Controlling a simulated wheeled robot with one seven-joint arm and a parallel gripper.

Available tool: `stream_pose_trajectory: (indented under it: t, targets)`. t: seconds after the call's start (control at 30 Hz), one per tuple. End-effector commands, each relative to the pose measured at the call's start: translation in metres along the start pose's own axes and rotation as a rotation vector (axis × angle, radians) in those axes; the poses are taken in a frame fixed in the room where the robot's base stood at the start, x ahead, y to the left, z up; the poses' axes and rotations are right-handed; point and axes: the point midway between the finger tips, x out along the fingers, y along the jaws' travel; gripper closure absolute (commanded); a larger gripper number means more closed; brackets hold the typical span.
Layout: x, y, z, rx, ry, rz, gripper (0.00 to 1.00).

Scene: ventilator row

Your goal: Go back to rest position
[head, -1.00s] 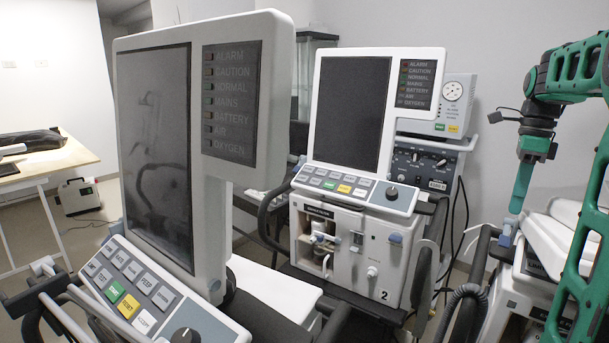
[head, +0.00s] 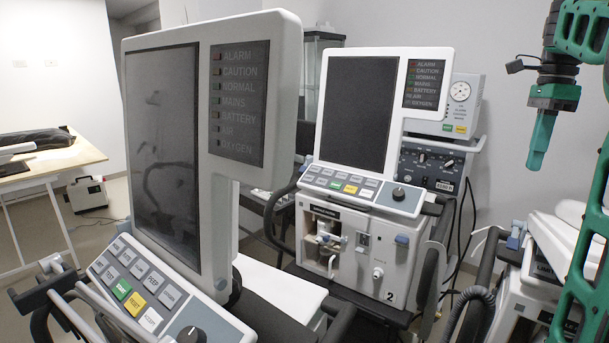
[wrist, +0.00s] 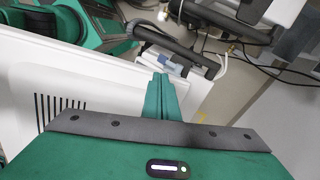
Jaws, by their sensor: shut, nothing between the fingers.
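My gripper (head: 539,140) hangs at the right of the head view, pointing down, with its green fingers together and nothing between them. It is in the air, apart from the machine at the lower right. In the wrist view the closed fingertips (wrist: 161,88) show at the middle, above a white surface and dark rails.
A large ventilator (head: 232,160) stands close at the left. A second ventilator (head: 378,245), marked 2, stands behind it. A white machine (head: 530,285) is at the lower right, below my gripper. A wooden table (head: 60,160) is at the far left. The wall area around my gripper is clear.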

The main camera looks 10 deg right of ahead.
Motion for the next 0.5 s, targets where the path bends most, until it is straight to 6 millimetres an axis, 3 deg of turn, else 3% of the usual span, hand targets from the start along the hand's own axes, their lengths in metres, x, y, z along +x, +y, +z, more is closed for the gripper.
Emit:
stream_pose_trajectory:
  t: [0.5]
  targets:
    - [-0.0038, 0.0108, 0.0081, -0.357, 0.027, -0.071, 1.00]
